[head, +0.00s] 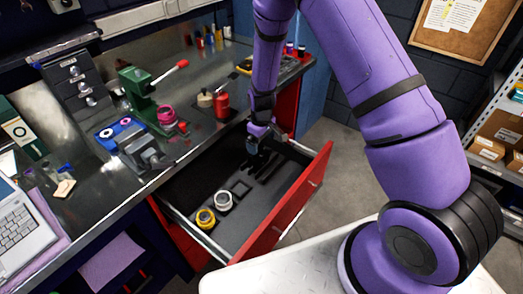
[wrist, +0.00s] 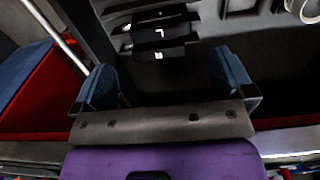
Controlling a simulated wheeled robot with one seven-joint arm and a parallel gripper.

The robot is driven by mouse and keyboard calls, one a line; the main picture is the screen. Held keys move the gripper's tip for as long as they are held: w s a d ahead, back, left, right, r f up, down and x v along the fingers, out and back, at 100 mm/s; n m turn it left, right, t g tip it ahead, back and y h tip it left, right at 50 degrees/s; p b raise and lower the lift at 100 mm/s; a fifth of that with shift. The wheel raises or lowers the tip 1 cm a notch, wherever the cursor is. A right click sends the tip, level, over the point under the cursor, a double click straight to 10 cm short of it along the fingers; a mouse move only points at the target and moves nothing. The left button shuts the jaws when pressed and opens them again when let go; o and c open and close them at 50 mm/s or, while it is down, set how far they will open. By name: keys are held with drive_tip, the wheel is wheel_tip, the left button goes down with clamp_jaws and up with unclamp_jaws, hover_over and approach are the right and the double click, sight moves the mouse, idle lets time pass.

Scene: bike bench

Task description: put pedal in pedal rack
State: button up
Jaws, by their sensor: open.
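My gripper (head: 260,142) hangs over the far end of the open red drawer (head: 290,208). In the wrist view my gripper (wrist: 165,82) has its two blue fingers wide apart, with nothing held between them. Just beyond the fingers, dark block-like pieces with small white marks (wrist: 158,50) lie in the drawer. They may be pedals or part of a rack; I cannot tell which. The drawer's grey insert (head: 243,222) has dark cut-outs, and my gripper partly hides its far end. No pedal or pedal rack can be made out with certainty.
A yellow ring (head: 205,217) and a pale ring (head: 223,201) sit near the drawer's left end. The bench above holds a green press (head: 138,92), a red bottle (head: 222,105), a blue case (head: 118,131) and a laptop (head: 22,222). Shelves with boxes stand at right.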

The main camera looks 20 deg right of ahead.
drive_tip(key=s+d+r+m+t, duration=0.1)
drive_tip(key=s+r, duration=0.2)
drive_tip(key=r, duration=0.8)
drive_tip(key=s+d+r+m+t, duration=0.1)
drive_tip(key=s+d+r, duration=0.15)
drive_tip(key=r, duration=0.75)
drive_tip(key=s+r+m, duration=0.1)
drive_tip(key=s+r, duration=0.2)
drive_tip(key=r, duration=0.8)
drive_tip(key=s+d+r+m+t, duration=0.1)
drive_tip(key=s+r, duration=0.5)
drive_tip(key=s, duration=0.6)
drive_tip(key=s+d+r+m+t, duration=0.2)
drive_tip(key=s+r, duration=0.5)
drive_tip(key=s, duration=0.4)
drive_tip(key=shift+s+d+m, duration=0.4)
drive_tip(key=shift+d, duration=0.45)
drive_tip(key=shift+r, duration=0.1)
